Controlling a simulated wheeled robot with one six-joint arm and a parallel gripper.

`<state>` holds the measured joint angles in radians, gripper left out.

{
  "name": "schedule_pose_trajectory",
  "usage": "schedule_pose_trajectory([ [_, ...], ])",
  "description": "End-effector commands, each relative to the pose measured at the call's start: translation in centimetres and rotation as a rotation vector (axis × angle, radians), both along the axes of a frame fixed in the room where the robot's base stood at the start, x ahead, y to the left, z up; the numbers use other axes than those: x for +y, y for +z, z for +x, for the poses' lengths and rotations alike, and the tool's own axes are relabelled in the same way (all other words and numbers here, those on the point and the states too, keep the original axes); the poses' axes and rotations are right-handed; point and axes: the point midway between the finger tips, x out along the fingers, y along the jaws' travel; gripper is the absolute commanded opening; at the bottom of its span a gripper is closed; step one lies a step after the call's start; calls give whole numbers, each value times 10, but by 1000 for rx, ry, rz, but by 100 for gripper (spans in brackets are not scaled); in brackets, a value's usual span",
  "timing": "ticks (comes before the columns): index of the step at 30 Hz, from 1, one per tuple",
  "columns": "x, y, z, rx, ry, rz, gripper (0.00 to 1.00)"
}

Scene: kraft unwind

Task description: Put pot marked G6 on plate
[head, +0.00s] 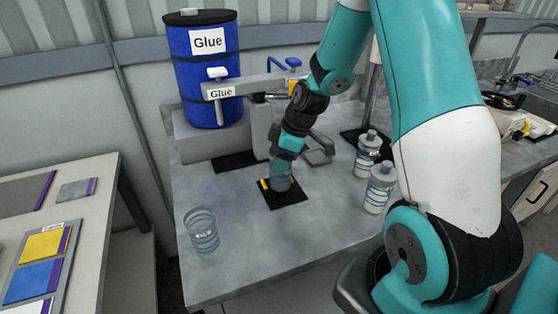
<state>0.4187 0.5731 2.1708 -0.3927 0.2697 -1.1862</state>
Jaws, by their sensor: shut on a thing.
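My gripper (277,184) is low over a black square plate (292,198) on the grey bench, in the middle of the head view. It is shut on a small greyish pot (282,183), mostly hidden by the fingers. The pot is over the plate; whether it touches it I cannot tell. No marking on it can be read. An open clear pot (202,231) stands at the bench's front left, its label too small to read. Two capped bottles (367,155) (380,188) stand to the right.
A blue glue drum (208,72) on a grey block (205,136) stands at the back left, with a dispenser arm (250,86) reaching right above the bench. Another black mat (235,161) lies behind the plate. A side table (90,212) with coloured cards is at the left.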

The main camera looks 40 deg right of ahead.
Motion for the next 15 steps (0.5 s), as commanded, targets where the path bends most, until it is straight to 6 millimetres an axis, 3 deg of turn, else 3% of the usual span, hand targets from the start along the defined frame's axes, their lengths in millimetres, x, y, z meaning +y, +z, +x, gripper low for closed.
schedule_pose_trajectory([
  [3, 0, -12, 0, 1, 2, 1, 20],
  [14, 0, -18, 0, 0, 1, 0, 20],
  [15, 0, -17, 0, 0, 1, 0, 63],
])
